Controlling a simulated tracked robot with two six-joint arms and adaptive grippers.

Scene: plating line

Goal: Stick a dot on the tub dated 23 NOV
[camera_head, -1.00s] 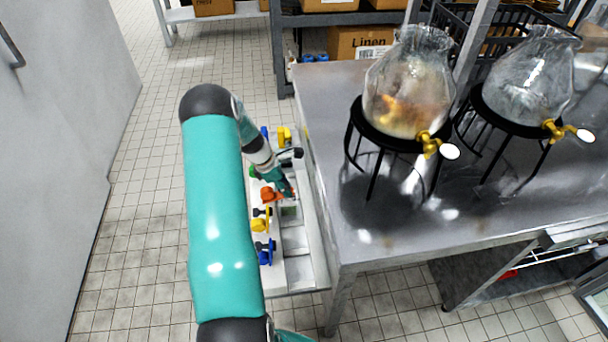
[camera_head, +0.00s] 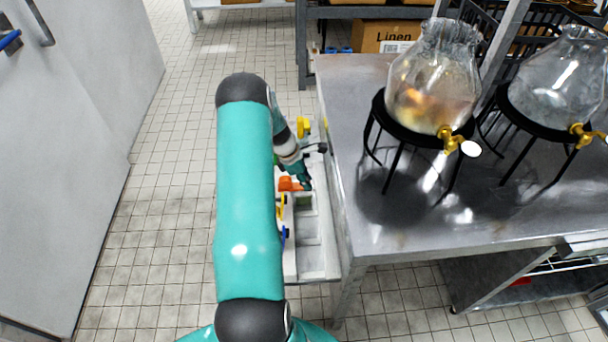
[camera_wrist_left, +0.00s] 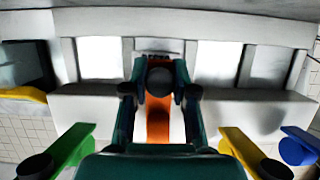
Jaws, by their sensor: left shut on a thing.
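My left gripper (camera_head: 304,182) reaches down over a white rack (camera_head: 318,262) with open compartments and coloured lever-like pieces beside the steel table. In the left wrist view the gripper (camera_wrist_left: 160,88) is shut on the dark round knob of an orange piece (camera_wrist_left: 158,122). That orange piece (camera_head: 289,184) also shows beside the gripper in the head view. Green (camera_wrist_left: 72,145), yellow (camera_wrist_left: 240,148) and blue (camera_wrist_left: 299,146) pieces stand on either side of it. No tub dated 23 NOV and no loose dot can be made out. My right gripper is not in view.
The steel table (camera_head: 400,225) stands right of the rack, its edge close to my left arm. Two glass dispensers (camera_head: 432,85) with brass taps stand on black stands there. A Linen box (camera_head: 385,38) sits on a shelf behind. The tiled floor at left is clear.

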